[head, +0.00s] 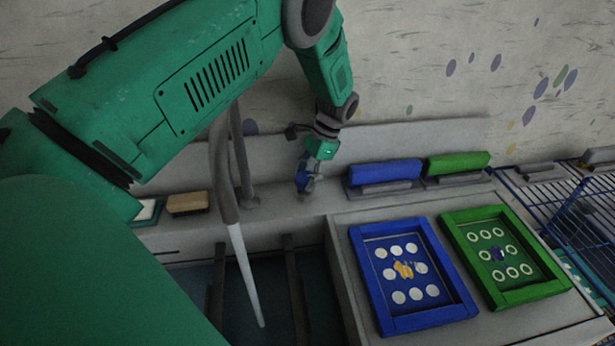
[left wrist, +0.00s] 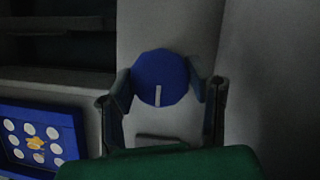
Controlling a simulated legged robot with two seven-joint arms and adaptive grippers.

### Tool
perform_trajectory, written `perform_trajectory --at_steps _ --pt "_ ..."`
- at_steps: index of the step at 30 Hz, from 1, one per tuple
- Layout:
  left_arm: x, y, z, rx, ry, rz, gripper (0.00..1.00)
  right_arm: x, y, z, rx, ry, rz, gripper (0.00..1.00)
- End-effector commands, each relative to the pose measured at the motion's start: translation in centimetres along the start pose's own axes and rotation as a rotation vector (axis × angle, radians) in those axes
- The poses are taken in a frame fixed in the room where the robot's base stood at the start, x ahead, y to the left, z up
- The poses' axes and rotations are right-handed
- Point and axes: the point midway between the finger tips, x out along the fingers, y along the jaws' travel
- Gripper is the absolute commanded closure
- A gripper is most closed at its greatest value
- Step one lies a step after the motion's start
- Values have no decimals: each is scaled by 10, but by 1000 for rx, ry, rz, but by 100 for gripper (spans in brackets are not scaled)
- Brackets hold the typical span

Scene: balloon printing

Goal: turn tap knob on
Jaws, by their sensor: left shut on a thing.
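The tap knob (left wrist: 161,78) is a round blue disc with a white line mark that stands nearly upright in the left wrist view. My left gripper (left wrist: 166,98) has one finger on each side of the knob and is shut on it. In the head view the gripper (head: 306,178) is at the back ledge, with the blue knob partly hidden between its fingers. The tap (head: 222,170) is a grey curved pipe left of the gripper. A pale, straight stream (head: 246,275), which looks like water, runs from its end into the sink. My right gripper is not in view.
A blue frame (head: 454,313) and a green frame (head: 532,292) with dotted screens lie on the counter at right. Blue (head: 384,172) and green (head: 458,163) squeegees lie behind them. A tan sponge (head: 188,203) is on the ledge. A blue wire rack (head: 545,200) stands far right.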

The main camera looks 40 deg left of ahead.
Motion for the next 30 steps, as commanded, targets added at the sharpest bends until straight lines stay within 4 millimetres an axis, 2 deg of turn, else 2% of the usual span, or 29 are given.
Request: perform_trajectory --at_steps 1,2,3,12,16,30 --pt "0 -1 0 -3 2 -2 84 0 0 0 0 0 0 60" --pt "0 -1 0 -3 1 -2 45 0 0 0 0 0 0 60" --pt "0 -1 0 -3 1 -1 34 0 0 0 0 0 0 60" --pt "-1 0 0 -1 1 0 34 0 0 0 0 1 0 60" --pt "-10 -1 0 -1 3 -1 34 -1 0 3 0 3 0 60" --pt "-100 -2 -2 -1 2 -1 34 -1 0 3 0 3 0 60"
